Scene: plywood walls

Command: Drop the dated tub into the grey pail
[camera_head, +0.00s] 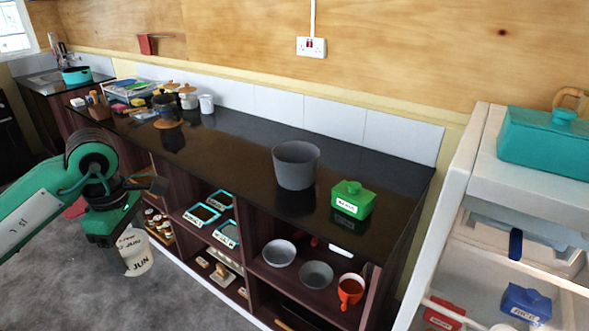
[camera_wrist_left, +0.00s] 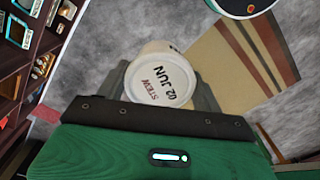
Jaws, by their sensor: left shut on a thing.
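The dated tub (camera_head: 137,254) is a small cream tub with dark lettering. In the left wrist view the tub (camera_wrist_left: 162,82) reads "STEW" and "02 JUN". My left gripper (camera_head: 124,254) is shut on it and holds it in the air in front of the counter, over the grey floor. The wrist view shows the tub between the fingers of my left gripper (camera_wrist_left: 165,92). The grey pail (camera_head: 296,166) stands upright on the dark counter, to the right of and beyond the gripper. The pail's inner bottom is hidden. My right gripper is not in view.
A green lidded box (camera_head: 352,199) stands right of the pail on the dark counter (camera_head: 235,160). Several jars and a white mug (camera_head: 206,104) stand to the left. Open shelves below hold bowls (camera_head: 316,274) and an orange mug (camera_head: 350,290). A white shelf unit (camera_head: 480,180) stands at right.

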